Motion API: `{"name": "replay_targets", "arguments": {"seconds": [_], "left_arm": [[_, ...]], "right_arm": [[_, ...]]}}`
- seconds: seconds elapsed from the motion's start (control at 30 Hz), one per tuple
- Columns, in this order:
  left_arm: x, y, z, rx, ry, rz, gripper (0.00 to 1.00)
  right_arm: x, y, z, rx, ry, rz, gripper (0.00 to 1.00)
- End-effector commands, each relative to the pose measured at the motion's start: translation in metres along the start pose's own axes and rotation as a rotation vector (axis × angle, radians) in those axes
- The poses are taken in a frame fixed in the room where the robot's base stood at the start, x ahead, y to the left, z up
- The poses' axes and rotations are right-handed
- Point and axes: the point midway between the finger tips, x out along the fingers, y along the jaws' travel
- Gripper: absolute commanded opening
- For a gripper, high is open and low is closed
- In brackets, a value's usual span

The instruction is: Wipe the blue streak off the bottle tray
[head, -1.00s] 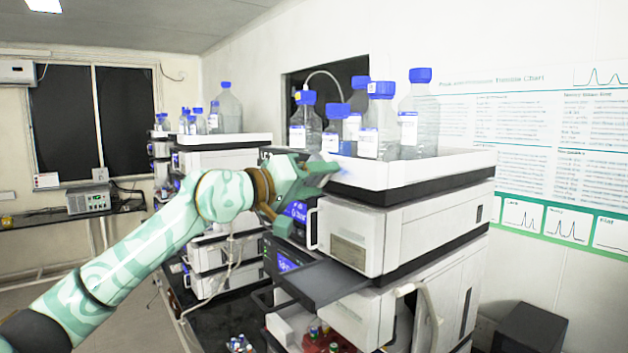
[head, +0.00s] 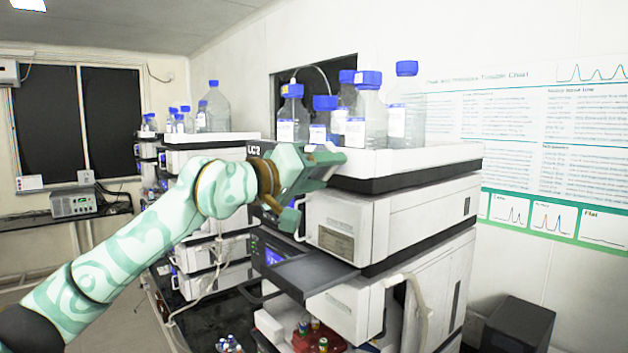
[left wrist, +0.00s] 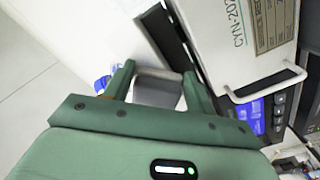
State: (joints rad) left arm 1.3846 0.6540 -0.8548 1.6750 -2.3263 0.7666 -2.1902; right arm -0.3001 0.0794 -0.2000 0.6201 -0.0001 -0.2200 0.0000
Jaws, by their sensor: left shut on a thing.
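The bottle tray (head: 410,162) is the white, dark-based tray on top of the near instrument stack, holding several clear bottles with blue caps (head: 368,78). My left gripper (head: 328,158) is at the tray's left front corner and covers part of its edge. In the left wrist view its fingers (left wrist: 160,75) are shut on a pale grey pad-like thing (left wrist: 157,92). I cannot tell whether the pad touches the tray. I cannot make out the blue streak now; the gripper covers that corner. My right gripper is not in view.
A dark open shelf (head: 308,270) juts out below the gripper, and a white handle (left wrist: 270,85) sticks out of the instrument front. A second stack with bottles (head: 213,110) stands behind left. A wall chart (head: 540,140) hangs at right.

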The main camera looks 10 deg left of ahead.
Motion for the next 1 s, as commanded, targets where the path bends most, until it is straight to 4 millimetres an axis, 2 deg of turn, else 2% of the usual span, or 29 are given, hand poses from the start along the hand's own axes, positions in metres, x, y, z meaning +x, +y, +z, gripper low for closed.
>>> {"name": "replay_targets", "arguments": {"seconds": [0.53,0.77,1.0], "left_arm": [[0.003,0.029,0.03,0.001,0.0,0.001,0.34],[0.006,0.029,0.027,0.001,0.001,-0.001,0.34],[0.005,0.013,0.009,-0.002,0.0,-0.003,0.34]], "right_arm": [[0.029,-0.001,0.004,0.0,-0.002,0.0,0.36],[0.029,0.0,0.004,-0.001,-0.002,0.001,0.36],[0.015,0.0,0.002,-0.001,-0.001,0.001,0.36]]}}
